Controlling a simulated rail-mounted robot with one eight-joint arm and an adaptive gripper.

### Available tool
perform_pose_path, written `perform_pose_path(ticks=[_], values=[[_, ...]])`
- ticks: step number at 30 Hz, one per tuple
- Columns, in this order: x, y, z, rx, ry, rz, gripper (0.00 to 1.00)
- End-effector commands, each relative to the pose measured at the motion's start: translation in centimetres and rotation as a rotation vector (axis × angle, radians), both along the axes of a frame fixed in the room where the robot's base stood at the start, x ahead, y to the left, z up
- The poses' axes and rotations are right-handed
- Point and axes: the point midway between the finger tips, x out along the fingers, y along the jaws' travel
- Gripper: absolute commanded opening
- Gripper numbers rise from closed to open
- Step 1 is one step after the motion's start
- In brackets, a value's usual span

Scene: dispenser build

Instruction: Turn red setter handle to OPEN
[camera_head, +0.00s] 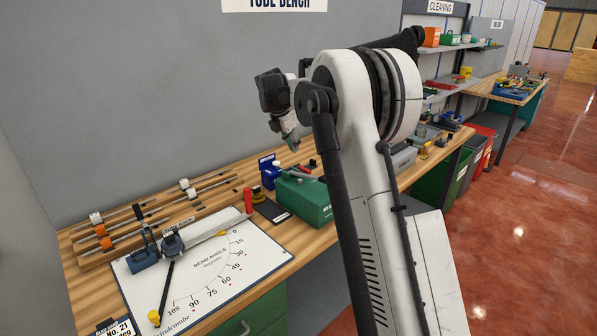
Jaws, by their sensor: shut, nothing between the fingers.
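Two red handle-like parts are in view, and I cannot tell which is the setter handle. One is an upright red grip (248,200) at the end of a bar on the bending board. No OPEN mark is readable. My gripper (292,145) hangs above the back of the bench, over the green box area, small and partly hidden by my own arm. It is shut and empty, apart from both red parts.
A white bend-angle board (206,265) lies on the wooden bench with a blue bender (172,244). A green box (303,198) stands right of it. A tube rack (150,215) lies behind. My arm hides part of the bench; other items crowd its right side.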

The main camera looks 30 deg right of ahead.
Motion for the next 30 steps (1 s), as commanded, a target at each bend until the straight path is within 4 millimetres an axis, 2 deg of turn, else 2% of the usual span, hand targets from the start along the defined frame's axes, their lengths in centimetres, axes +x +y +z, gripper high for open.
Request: perform_pose_path(ticks=[6,20,26,30], values=[[1.1,-0.9,-1.6,-0.018,0.038,0.05,0.0],[1.2,-1.1,-1.9,-0.019,0.042,0.055,0.0],[1.5,-1.9,-3.9,-0.019,0.042,0.054,0.0],[1.7,-2.7,-6.2,-0.019,0.042,0.054,0.0]])
